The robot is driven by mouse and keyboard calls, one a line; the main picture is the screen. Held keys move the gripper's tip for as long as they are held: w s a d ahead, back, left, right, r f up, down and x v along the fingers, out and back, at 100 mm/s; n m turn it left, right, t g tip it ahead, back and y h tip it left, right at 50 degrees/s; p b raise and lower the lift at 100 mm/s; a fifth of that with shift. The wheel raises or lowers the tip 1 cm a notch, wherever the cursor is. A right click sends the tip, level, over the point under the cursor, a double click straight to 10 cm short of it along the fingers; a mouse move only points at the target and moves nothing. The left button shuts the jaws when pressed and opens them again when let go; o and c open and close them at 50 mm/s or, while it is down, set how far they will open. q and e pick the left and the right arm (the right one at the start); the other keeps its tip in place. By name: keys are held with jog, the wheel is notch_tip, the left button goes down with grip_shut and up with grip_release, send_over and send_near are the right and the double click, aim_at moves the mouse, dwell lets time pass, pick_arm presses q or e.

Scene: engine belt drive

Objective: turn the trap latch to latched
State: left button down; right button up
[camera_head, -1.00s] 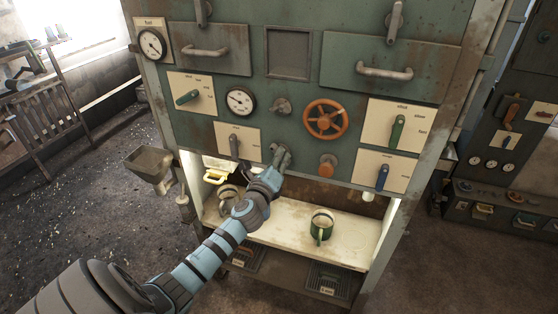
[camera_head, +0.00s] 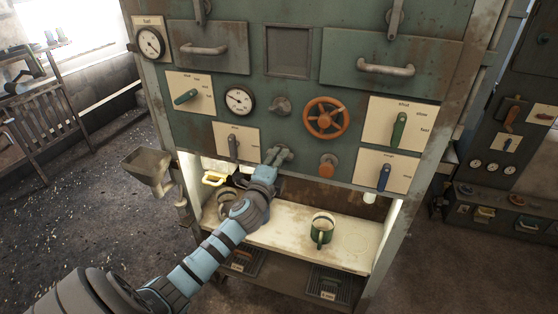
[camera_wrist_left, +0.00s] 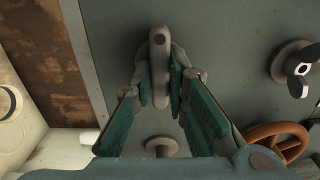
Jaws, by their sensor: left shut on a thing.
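A grey lever, which I take for the trap latch (camera_wrist_left: 159,60), is on the green machine front, below the small grey knob. In the left wrist view it lies between the two fingers of my left gripper (camera_wrist_left: 160,82), along the line of the fingers. The gripper is shut on it. In the head view my left gripper (camera_head: 277,157) is at the lower edge of the panel and its fingers hide most of the lever. No readable label for the lever shows. My right gripper is not in view.
An orange handwheel (camera_head: 326,118) and a grey knob (camera_head: 280,106) are above the gripper. A grey lever (camera_head: 233,147) on a cream plate is to its left, an orange knob (camera_head: 327,166) to its right. A green mug (camera_head: 321,228) stands on the lit shelf (camera_head: 290,232) below.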

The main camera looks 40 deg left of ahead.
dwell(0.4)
pick_arm(q)
jog(key=c, duration=1.6)
grip_release()
jog(key=v, duration=1.2)
jog(key=shift+n, duration=0.3)
